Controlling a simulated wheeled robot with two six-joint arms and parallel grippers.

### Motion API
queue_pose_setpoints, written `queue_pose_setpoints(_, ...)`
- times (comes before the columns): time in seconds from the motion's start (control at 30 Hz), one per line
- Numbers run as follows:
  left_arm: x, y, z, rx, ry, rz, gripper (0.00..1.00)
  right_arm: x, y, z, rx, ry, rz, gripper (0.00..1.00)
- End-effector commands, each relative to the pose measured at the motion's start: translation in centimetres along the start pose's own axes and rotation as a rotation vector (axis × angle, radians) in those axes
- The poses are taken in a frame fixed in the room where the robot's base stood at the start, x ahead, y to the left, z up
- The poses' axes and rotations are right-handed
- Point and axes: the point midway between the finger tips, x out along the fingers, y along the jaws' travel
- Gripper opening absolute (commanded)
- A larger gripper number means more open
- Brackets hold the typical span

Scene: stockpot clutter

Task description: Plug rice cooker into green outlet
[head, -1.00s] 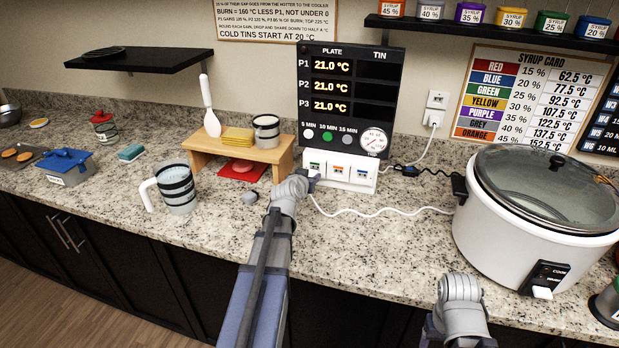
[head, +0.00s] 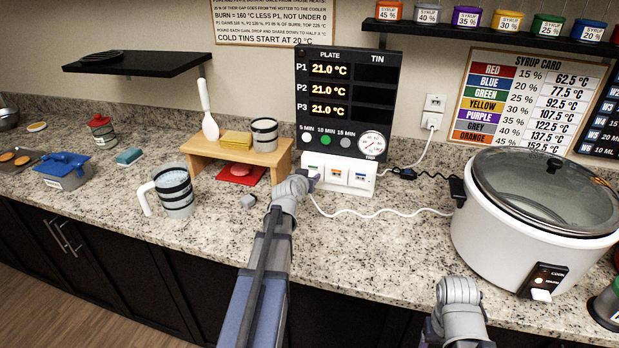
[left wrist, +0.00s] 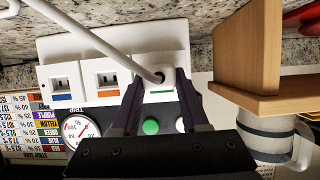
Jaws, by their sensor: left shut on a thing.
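The white rice cooker (head: 530,225) with a glass lid stands at the right of the counter. A white cord runs from its side toward the outlet box (head: 366,188) below the plate display. The green-marked outlet (head: 313,167) is the box's left one in the head view. My left gripper (head: 315,181) is at its front. In the left wrist view, my left gripper (left wrist: 162,100) is shut on the white plug (left wrist: 158,76), which sits against the green-marked outlet, cord leading up left. How deep the prongs are is hidden.
The orange (left wrist: 108,80) and blue (left wrist: 62,83) outlets beside it look empty. A wooden stand (head: 240,154) is close left of the outlet box. A striped jug (head: 176,192) and a small grey object (head: 248,201) are on the counter. Another white plug (head: 431,121) is in the wall.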

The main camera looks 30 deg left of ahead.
Motion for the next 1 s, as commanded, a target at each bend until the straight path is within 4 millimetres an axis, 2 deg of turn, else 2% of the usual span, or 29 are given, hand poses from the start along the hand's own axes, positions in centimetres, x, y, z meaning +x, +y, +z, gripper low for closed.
queue_pose_setpoints(0.07,0.0,0.0,0.0,0.000,0.000,0.000,0.49,0.0,0.0,0.0,0.000,0.000,0.000,0.71)
queue_pose_setpoints(0.33,0.0,0.0,0.0,0.000,0.000,0.000,0.79,0.0,0.0,0.0,0.000,0.000,0.000,0.71)
queue_pose_setpoints(0.57,0.0,0.0,0.0,0.000,0.000,0.000,0.79,0.0,0.0,0.0,0.000,0.000,0.000,0.71)
queue_pose_setpoints(0.73,-0.7,0.0,0.0,-0.001,0.000,0.000,0.79,-0.3,0.0,0.0,0.000,0.000,0.000,0.71)
queue_pose_setpoints(0.87,-2.2,0.0,-0.1,-0.002,0.000,0.000,0.79,-0.9,0.1,0.1,0.000,0.000,0.000,0.71)
queue_pose_setpoints(1.0,-4.5,0.0,-0.1,-0.001,0.000,-0.001,0.79,-1.9,0.2,0.1,0.000,0.000,0.000,0.71)
